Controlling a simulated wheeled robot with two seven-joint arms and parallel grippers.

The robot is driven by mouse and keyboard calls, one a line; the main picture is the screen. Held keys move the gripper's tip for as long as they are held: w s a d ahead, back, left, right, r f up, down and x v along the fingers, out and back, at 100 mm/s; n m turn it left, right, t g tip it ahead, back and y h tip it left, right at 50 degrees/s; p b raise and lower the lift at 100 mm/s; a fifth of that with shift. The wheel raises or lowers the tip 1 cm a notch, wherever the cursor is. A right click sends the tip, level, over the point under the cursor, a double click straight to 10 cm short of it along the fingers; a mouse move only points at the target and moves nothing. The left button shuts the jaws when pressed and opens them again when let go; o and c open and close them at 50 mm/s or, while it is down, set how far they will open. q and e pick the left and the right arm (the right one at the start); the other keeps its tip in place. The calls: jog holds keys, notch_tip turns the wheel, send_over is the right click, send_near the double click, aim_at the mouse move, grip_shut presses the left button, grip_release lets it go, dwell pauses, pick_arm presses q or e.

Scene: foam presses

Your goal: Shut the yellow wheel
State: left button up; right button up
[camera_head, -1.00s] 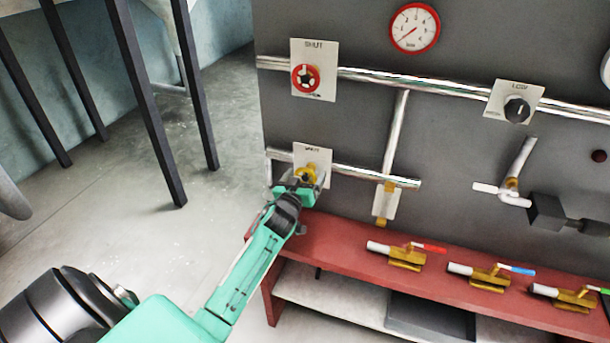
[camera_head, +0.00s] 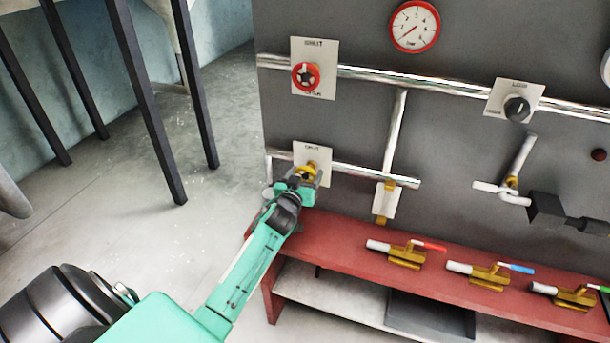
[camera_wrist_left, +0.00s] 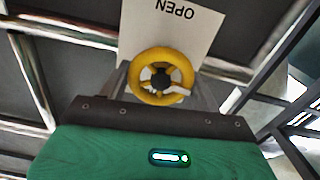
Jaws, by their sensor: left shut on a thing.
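The yellow wheel (camera_head: 308,169) is on a white plate (camera_head: 323,157) low on the left of the grey panel. In the left wrist view the yellow wheel (camera_wrist_left: 161,77) has spokes and a dark hub, and its plate (camera_wrist_left: 170,30) reads OPEN, upside down in that view. My left gripper (camera_head: 300,180) is at the wheel, shut on it, with a finger at each side of the rim. The gripper and wrist hide part of the wheel in the head view. My right gripper is not in view.
A red wheel (camera_head: 305,76) on its plate is above, with a gauge (camera_head: 415,27) and a black knob (camera_head: 517,109) to the right. Chrome pipes cross the panel. A red shelf (camera_head: 340,238) below holds several brass valves.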

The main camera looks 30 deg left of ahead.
pick_arm(q)
jog(key=m, duration=0.8)
jog(key=shift+d+f, duration=0.1)
jog(key=m, duration=0.4)
jog(key=shift+d+m, duration=0.1)
jog(key=shift+m, duration=0.2)
jog(key=m, duration=0.4)
jog(key=shift+f, duration=0.15)
jog(key=o, duration=1)
